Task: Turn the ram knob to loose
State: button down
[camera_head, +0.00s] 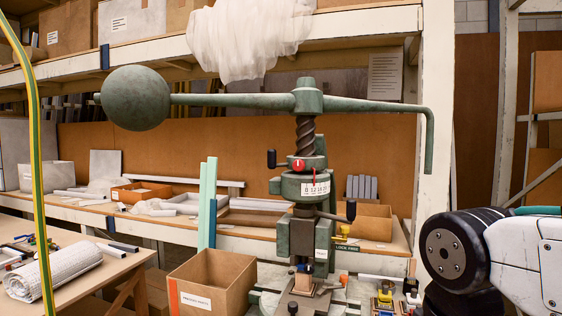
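A green fly press (307,185) stands on the bench, with a heavy ball (136,98) at the left end of its top arm and a bent handle on the right. No knob legibly reads "ram" or "loose". A plate marked "LOCK FREE" (347,248) sits low on the press's right side, with a small yellow part (342,232) just above it. A black ball knob (351,210) sticks out higher up. A red round knob (299,165) is above the numbered scale (316,188). My arm shows at the right edge; my gripper's fingers are not in view.
An open cardboard box (212,290) stands left of the press. Small coloured tools (385,296) lie right of its base. A side table (75,285) with a white roll is at left. A yellow-green cable crosses the left edge. Shelving stands behind.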

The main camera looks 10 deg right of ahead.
aim_at(309, 268)
jog(key=k, duration=0.5)
jog(key=u, duration=1)
jog(key=i, duration=0.9)
jog(key=z, duration=2.9)
jog(key=i, duration=0.15)
jog(key=u, duration=0.25)
